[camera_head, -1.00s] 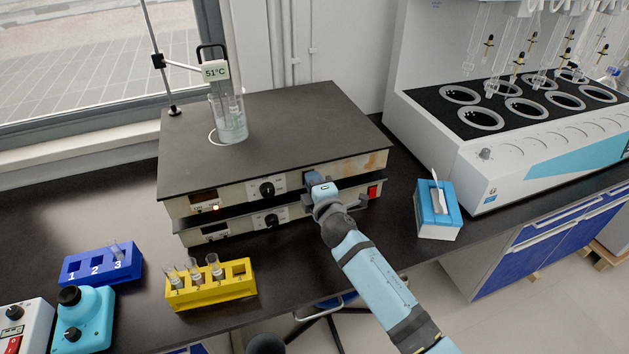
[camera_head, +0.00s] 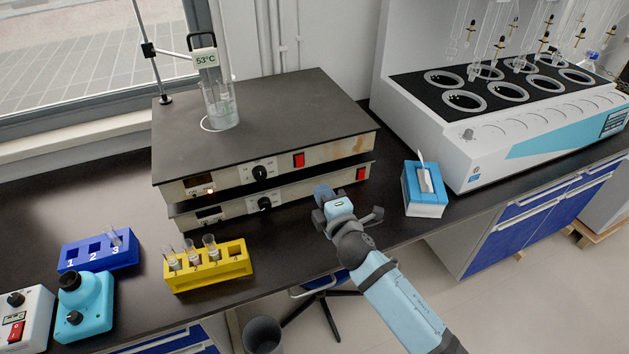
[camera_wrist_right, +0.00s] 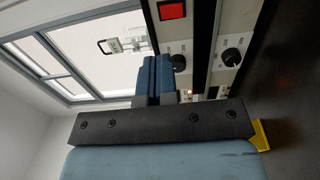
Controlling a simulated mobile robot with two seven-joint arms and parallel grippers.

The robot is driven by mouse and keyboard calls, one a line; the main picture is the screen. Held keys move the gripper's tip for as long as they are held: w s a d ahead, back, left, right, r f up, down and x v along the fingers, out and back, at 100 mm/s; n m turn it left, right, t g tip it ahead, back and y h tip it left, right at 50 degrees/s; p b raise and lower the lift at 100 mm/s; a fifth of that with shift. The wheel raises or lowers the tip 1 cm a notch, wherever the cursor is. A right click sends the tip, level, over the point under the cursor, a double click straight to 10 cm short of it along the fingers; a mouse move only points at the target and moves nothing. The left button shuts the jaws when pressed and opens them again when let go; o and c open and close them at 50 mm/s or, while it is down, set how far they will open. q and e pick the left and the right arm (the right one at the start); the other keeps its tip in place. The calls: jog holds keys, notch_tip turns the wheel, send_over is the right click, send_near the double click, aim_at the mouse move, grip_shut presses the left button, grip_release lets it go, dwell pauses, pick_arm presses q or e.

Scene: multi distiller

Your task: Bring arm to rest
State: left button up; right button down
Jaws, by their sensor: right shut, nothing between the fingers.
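My right arm reaches in from the lower right in the head view. Its gripper (camera_head: 323,194) is in front of the stacked hot plates, apart from their front panels, above the bench edge. The blue fingers (camera_wrist_right: 155,80) are together and empty in the right wrist view. The upper hot plate (camera_head: 290,110) has a red switch (camera_head: 298,160) and a black knob (camera_head: 260,172). The lower hot plate (camera_head: 235,208) also has a red switch (camera_head: 361,174). My left gripper is not in view.
A beaker (camera_head: 221,110) stands on the upper plate beneath a 53°C display (camera_head: 205,57). A yellow rack (camera_head: 208,271) and a blue rack (camera_head: 75,252) hold tubes. A tissue box (camera_head: 424,190) stands right of my gripper. The multi distiller (camera_head: 480,140) is behind it.

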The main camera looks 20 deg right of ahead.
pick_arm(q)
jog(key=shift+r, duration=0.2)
pick_arm(e)
jog(key=shift+s, duration=0.95)
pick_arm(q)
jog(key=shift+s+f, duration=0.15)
pick_arm(e)
jog(key=shift+r, duration=0.1)
